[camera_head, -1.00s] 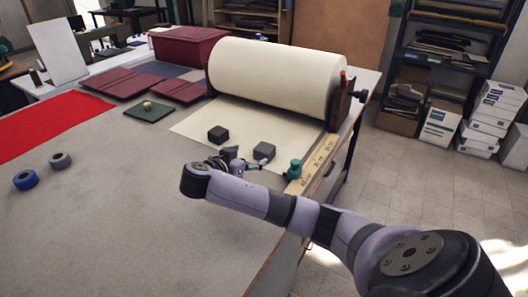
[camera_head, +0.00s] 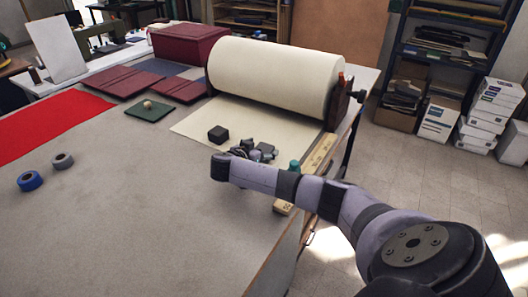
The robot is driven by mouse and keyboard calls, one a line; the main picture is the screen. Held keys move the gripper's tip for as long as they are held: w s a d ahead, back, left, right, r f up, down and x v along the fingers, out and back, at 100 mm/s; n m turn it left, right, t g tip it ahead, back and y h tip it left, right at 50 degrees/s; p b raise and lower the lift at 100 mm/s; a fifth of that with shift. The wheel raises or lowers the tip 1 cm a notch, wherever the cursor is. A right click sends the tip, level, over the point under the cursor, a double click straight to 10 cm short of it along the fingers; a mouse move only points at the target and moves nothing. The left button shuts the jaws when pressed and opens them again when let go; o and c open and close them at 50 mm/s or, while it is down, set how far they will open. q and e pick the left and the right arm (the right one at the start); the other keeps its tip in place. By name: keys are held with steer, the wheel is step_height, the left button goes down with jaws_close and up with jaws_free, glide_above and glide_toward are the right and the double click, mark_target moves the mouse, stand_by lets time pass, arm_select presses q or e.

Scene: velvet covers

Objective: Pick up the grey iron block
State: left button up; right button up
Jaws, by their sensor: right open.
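The grey iron block (camera_head: 267,148) lies on the cream paper sheet near its front right, partly hidden by my right gripper. My right gripper (camera_head: 256,153) is open and low over the sheet, with its fingers at the block. I cannot tell whether they touch it. A darker, nearly black block (camera_head: 218,134) sits to the left on the same sheet, apart from the gripper. My left gripper is not in view.
A large cream paper roll (camera_head: 275,78) stands behind the blocks. A teal item (camera_head: 294,165) and a wooden ruler (camera_head: 322,150) lie close to the right, by the table edge. Tape rolls (camera_head: 29,181) lie far left. The grey table (camera_head: 130,220) is clear in front.

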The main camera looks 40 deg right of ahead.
steer(key=shift+c, duration=0.3)
jaws_close()
stand_by(0.6)
steer(key=shift+r, duration=0.1)
